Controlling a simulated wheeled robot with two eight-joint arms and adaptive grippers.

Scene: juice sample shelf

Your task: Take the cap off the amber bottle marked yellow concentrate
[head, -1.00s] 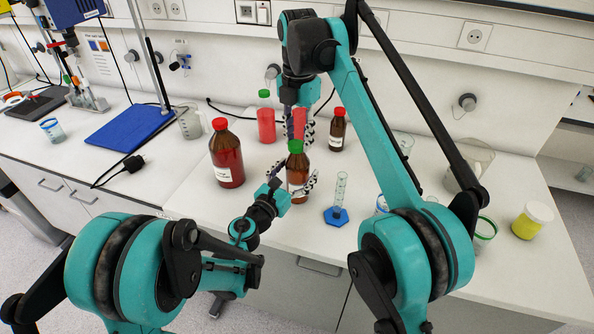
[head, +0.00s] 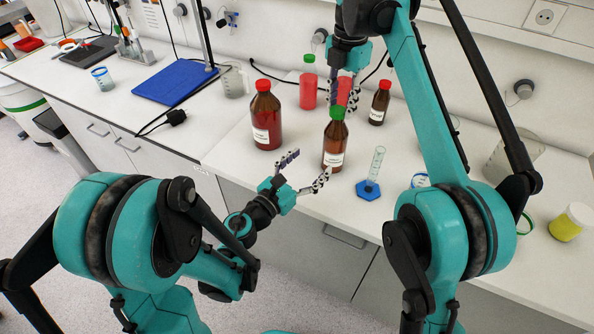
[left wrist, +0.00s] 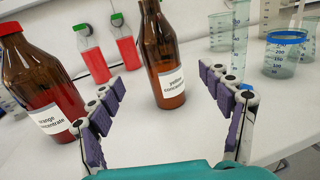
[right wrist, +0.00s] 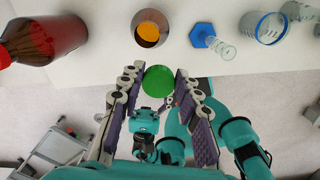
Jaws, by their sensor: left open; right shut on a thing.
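The amber bottle marked yellow concentrate (head: 334,152) stands upright on the bench. Its label shows in the left wrist view (left wrist: 171,83), where its top is out of frame. My right gripper (right wrist: 159,72) is shut on the green cap (right wrist: 158,82). In the right wrist view the cap is apart from the bottle, whose round amber opening (right wrist: 150,28) shows orange inside. In the head view the cap overlaps the bottle's neck. My left gripper (head: 307,167) is open and empty, to the left of and in front of the bottle, fingers pointing towards it.
A red-capped orange concentrate bottle (head: 265,120) stands to the left. A blue-based cylinder (head: 371,183) stands close on the right. Red-filled bottles (head: 308,88) and a small red-capped amber bottle (head: 380,103) stand behind. The bench's front edge is near.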

